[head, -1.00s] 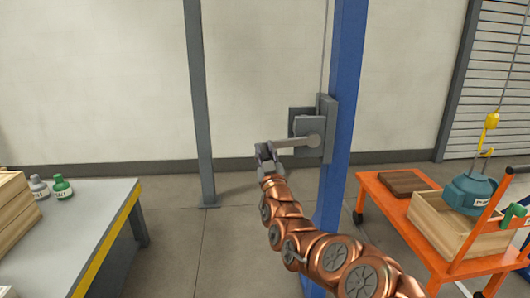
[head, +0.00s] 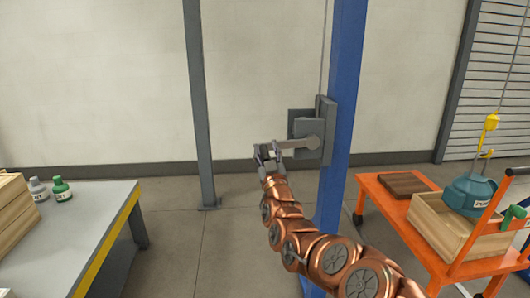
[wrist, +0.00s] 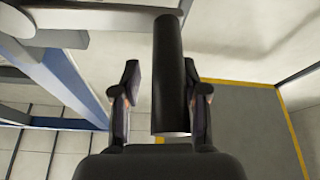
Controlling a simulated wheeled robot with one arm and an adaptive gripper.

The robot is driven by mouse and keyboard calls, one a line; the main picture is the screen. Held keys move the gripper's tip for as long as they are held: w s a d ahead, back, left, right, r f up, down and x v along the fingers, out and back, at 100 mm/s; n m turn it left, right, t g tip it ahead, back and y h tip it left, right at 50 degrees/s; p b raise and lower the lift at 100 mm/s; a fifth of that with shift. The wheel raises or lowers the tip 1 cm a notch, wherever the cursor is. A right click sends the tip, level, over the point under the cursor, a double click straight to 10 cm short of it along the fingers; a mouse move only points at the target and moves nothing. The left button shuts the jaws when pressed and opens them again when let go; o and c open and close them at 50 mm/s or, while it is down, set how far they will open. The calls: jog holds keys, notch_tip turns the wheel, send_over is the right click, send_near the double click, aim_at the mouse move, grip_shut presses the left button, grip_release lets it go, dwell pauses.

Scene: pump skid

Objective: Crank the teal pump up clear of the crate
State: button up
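The teal pump (head: 470,192) sits partly inside the wooden crate (head: 438,235) on the orange cart at the right of the head view. A yellow hook block (head: 491,121) hangs above it on a cable. The crank arm (head: 292,145) points left from its hub on the grey winch (head: 304,124), mounted on the blue post. My gripper (head: 268,154) is at the crank's outer end. In the wrist view the dark crank handle (wrist: 169,85) stands between my two fingers (wrist: 160,92). The left finger is apart from it; the right finger is close, and contact is unclear.
The orange cart (head: 378,205) also carries a brown board (head: 402,184). A grey table (head: 85,225) with bottles and wooden boxes stands at the left. A thin grey post (head: 199,110) rises behind. Open floor lies between the table and the blue post (head: 347,80).

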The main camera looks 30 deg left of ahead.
jog(key=shift+o, duration=0.9)
jog(key=shift+s+a+f, duration=0.1)
jog(key=shift+s+a, duration=0.05)
jog(key=shift+s+d+f, duration=0.35)
jog(key=shift+s+d, duration=0.05)
jog(key=shift+d, duration=0.1)
jog(key=v, duration=1)
jog(key=shift+s, duration=0.3)
jog(key=shift+d, duration=0.15)
jog(key=shift+c, duration=0.2)
